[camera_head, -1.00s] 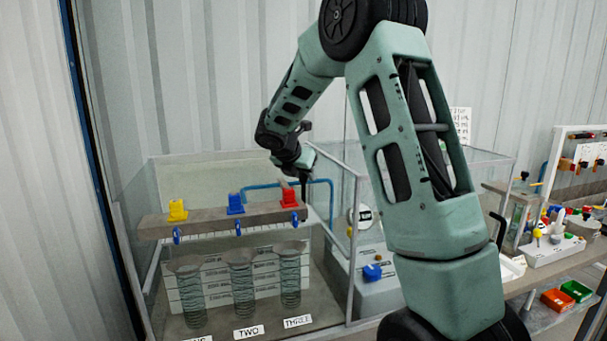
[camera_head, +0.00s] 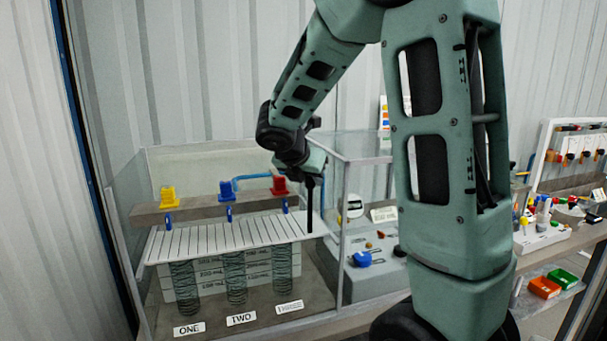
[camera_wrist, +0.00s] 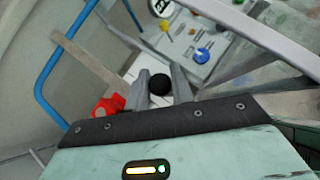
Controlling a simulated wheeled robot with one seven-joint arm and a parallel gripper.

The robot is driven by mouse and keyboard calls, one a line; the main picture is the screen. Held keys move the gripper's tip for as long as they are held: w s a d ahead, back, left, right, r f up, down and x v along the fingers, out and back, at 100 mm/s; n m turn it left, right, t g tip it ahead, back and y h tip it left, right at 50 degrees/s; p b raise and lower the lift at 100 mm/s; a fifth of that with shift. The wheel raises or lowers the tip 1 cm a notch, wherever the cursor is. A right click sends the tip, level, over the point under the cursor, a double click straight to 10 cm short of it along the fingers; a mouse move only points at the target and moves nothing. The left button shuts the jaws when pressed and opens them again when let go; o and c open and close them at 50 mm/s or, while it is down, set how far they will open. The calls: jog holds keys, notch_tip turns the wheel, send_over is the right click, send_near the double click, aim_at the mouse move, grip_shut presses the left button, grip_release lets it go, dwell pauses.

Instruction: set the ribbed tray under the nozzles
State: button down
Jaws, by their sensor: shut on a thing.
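The white ribbed tray (camera_head: 225,236) lies flat across the front of the glass tank, below the blue nozzles (camera_head: 229,212) of the grey beam (camera_head: 200,207) and above the glass columns. Its right end carries a black upright handle (camera_head: 310,212). My gripper (camera_head: 312,180) is shut on the top of this handle. In the wrist view, my gripper (camera_wrist: 160,88) has its two fingers either side of the handle's round black top (camera_wrist: 160,84), with a white patch of the tray behind. The fingertips are small and partly hidden in the head view.
Yellow (camera_head: 169,196), blue (camera_head: 227,190) and red (camera_head: 279,185) blocks sit on the beam. Coiled columns stand below, with labels such as ONE (camera_head: 189,329). A glass panel (camera_head: 342,230) stands right of my gripper. A bench with trays and tools (camera_head: 560,240) lies at the right.

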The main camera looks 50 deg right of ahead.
jog(key=shift+s+a, duration=0.4)
jog(key=shift+s, duration=0.25)
jog(key=shift+f, duration=0.1)
jog(key=c, duration=1.5)
grip_release()
jog(key=o, duration=0.3)
jog(key=shift+s+a, duration=0.15)
jog(key=b+v, duration=0.1)
jog(key=v, duration=1.6)
jog(key=shift+r, duration=0.25)
jog(key=shift+a, duration=0.1)
